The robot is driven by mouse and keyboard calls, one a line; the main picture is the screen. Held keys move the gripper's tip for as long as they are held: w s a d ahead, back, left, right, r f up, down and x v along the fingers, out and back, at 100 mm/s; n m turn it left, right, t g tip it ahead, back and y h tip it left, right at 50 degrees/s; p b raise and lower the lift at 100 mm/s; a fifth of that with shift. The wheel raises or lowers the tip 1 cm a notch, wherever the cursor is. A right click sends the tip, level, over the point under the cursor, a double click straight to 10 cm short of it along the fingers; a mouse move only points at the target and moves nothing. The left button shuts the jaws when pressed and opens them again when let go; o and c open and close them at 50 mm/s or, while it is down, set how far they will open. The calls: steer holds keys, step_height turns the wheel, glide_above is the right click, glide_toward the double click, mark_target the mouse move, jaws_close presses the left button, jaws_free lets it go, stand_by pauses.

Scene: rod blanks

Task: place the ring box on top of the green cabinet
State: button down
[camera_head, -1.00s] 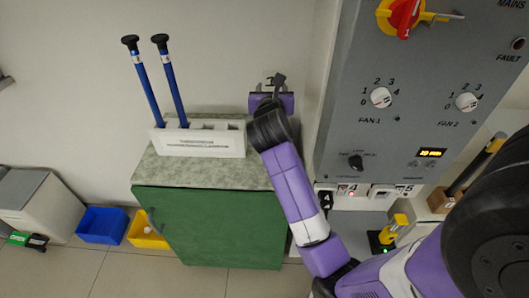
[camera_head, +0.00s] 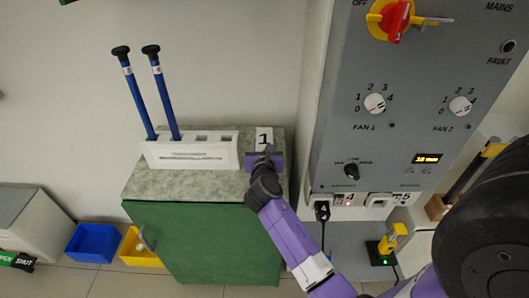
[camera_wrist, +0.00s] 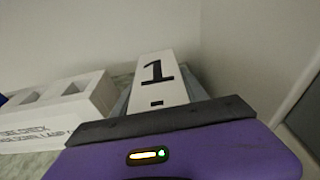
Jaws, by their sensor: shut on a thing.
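The ring box, a white box marked "1" (camera_head: 264,137), is at the right rear of the green cabinet (camera_head: 205,242). It also shows in the wrist view (camera_wrist: 157,78), with its marked white face and a small dark slot. My gripper (camera_head: 265,154) is shut on this box, with its purple body in front of the box's near end. The cabinet has a speckled grey-green top, and the box appears over its right rear part. The box's underside is hidden, so I cannot tell whether it touches the top.
A white rack (camera_head: 190,152) holding two blue rods (camera_head: 138,95) stands on the cabinet top, just left of the box. A grey control panel (camera_head: 420,100) rises to the right. Blue (camera_head: 92,243) and yellow (camera_head: 138,247) bins are on the floor at left.

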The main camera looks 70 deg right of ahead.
steer(key=shift+f, duration=1.35)
steer(key=shift+f+b, duration=0.1)
steer(key=shift+b, duration=0.2)
steer(key=c, duration=0.6)
jaws_free()
